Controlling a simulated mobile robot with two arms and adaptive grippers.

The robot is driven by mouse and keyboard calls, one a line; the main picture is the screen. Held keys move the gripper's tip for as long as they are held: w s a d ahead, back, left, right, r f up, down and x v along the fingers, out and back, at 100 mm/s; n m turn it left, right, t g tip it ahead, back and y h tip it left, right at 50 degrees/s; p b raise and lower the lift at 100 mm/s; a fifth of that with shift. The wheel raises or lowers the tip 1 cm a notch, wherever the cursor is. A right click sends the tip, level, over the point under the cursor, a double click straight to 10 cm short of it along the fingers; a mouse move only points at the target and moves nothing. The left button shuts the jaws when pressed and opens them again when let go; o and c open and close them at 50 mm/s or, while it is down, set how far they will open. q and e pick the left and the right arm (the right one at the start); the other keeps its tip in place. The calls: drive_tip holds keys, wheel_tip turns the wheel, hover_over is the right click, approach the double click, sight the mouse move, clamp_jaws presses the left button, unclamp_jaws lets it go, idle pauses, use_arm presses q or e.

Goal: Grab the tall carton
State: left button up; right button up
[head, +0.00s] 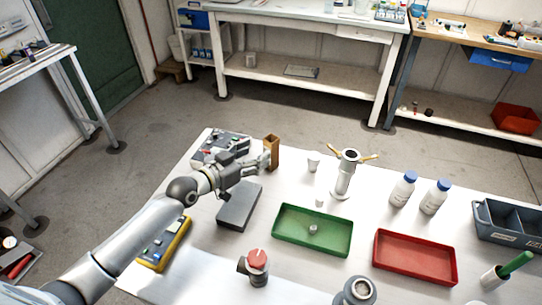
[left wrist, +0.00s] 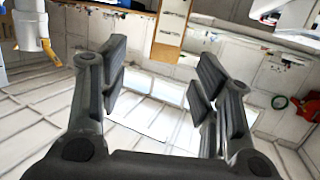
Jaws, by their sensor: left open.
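The tall carton (head: 272,152) is a narrow brown upright box near the far edge of the white table (head: 185,268). My left gripper (head: 262,160) is open, with its fingertips close to the carton's left side. In the left wrist view, the open fingers (left wrist: 165,85) have nothing between them. A brown-orange box that looks like the carton (left wrist: 170,35) shows beyond the fingertips, near the top of that view. I cannot tell whether a finger touches it. My right gripper is not in view.
A white cup (head: 313,161) and a metal stand with yellow handles (head: 344,178) are right of the carton. A grey box (head: 239,206) lies below my left gripper, and a control panel (head: 215,146) lies behind it. Green (head: 290,249) and red (head: 415,277) trays are nearer.

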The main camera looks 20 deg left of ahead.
sight(267, 143)
use_arm(q)
drive_tip(key=x, duration=0.3)
drive_tip(key=shift+w+d, duration=0.15)
drive_tip(key=shift+w, duration=0.2)
drive_tip(key=shift+w+d, duration=0.1)
drive_tip(key=shift+w, duration=0.4)
drive_tip(key=shift+p+x, duration=0.3)
drive_tip(key=shift+x, duration=1.8)
drive_tip(key=shift+a, duration=0.25)
drive_tip(key=c, duration=1)
drive_tip(key=shift+r, duration=0.1)
drive_tip(key=shift+c, duration=0.2)
